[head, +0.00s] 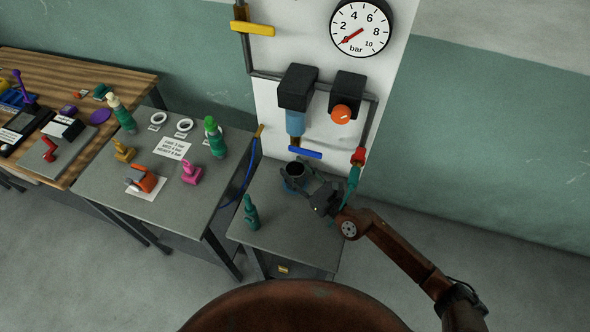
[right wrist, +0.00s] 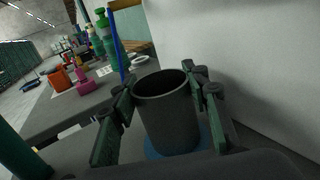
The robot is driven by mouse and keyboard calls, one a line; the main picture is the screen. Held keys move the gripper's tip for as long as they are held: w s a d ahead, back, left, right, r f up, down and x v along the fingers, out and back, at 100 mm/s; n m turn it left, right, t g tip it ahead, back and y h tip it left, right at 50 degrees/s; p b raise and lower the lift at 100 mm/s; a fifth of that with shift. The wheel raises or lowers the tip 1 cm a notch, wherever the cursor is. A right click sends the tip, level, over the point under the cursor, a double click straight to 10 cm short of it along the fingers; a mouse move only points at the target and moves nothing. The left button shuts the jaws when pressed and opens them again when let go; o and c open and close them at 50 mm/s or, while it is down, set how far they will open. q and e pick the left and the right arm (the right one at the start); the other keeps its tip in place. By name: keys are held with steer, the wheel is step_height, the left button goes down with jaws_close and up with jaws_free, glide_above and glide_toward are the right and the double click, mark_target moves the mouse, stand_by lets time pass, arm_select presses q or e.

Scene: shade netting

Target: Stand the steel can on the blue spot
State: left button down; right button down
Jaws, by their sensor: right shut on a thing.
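The steel can (head: 296,169) is a dark grey, open-topped cylinder, upright at the back of the small grey table. It also shows in the right wrist view (right wrist: 166,115). My right gripper (head: 307,184) is shut on it, with one green-grey finger on each side in the right wrist view (right wrist: 163,95). The blue spot (right wrist: 150,152) shows around the can's base, and part of it is hidden by the can. I cannot tell whether the base touches the spot or hovers just above it. My left gripper is not in view.
A teal bottle (head: 251,213) stands at the small table's (head: 290,232) left front. The wall panel (head: 325,60) with pipes and a gauge (head: 361,28) rises close behind. A teal-ended hose (head: 353,178) hangs beside my right gripper. Another grey table (head: 120,195) with bottles and taps stands left.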

steer(key=shift+f, duration=0.1)
steer(key=c, duration=1.1)
jaws_free()
steer(key=shift+r, duration=0.35)
steer(key=v, duration=0.3)
steer(key=b+v, duration=0.1)
steer(key=v, duration=0.7)
steer(key=shift+f+b, duration=0.3)
steer(key=shift+b, duration=0.05)
steer(key=shift+s+d+r, duration=0.15)
steer(key=shift+s+d, duration=0.25)
